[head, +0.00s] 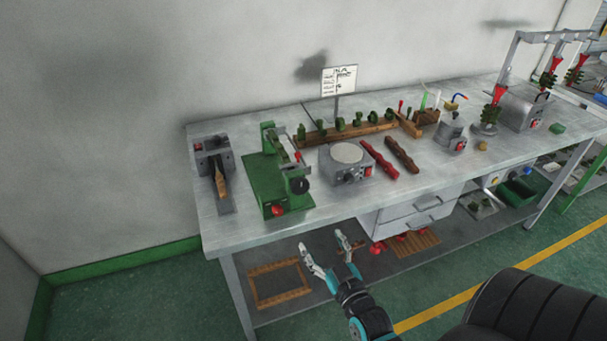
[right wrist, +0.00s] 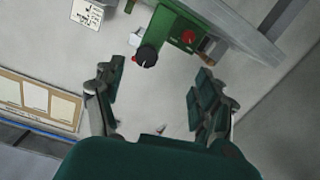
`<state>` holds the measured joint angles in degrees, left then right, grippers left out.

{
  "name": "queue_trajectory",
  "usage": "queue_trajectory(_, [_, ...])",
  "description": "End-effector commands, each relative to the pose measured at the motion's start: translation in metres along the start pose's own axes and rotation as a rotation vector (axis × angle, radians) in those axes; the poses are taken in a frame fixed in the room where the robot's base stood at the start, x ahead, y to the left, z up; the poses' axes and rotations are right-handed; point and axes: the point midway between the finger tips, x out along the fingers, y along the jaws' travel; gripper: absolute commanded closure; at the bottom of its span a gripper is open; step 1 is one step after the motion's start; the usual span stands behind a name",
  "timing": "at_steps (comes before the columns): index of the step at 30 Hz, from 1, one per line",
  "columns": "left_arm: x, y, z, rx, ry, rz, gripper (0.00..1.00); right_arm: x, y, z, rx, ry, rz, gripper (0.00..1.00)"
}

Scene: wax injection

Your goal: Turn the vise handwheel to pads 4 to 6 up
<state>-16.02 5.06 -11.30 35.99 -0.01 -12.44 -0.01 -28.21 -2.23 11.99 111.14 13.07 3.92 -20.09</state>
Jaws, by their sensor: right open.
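The green vise (head: 268,180) stands on the left part of the workbench. Its black handwheel (head: 300,185) is on the front right post, and it also shows in the right wrist view (right wrist: 147,57) with a pale mark on it. A pale bar runs between the vise posts; the pads are too small to tell apart. My right gripper (head: 323,247) is open and empty, in front of the bench edge and below the vise. In the right wrist view the open fingers (right wrist: 155,92) point toward the handwheel, which lies beyond them, apart. My left gripper is not in view.
A red knob (head: 277,210) sits on the vise base. A grey device (head: 213,165) stands left of it and a round-topped grey unit (head: 347,160) right. The bench front edge and drawers (head: 420,207) are near my arm. A wooden frame (head: 278,284) lies on the lower shelf.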

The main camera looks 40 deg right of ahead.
Motion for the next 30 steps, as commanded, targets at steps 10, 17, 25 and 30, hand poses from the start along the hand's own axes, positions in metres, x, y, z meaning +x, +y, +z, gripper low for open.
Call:
queue_trajectory(10, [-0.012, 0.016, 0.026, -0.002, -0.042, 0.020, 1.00, 0.027, 0.013, -0.032, -0.008, 0.054, 0.025, 0.28])
queue_trajectory(17, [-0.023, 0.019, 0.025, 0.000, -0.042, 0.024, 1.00, 0.078, 0.014, -0.034, -0.007, 0.053, 0.025, 0.28])
queue_trajectory(25, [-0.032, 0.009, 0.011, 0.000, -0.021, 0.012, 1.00, 0.135, 0.015, -0.036, -0.008, 0.051, 0.024, 0.28])
queue_trajectory(30, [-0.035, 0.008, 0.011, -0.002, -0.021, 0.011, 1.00, 0.160, 0.015, -0.036, -0.008, 0.051, 0.024, 0.28])
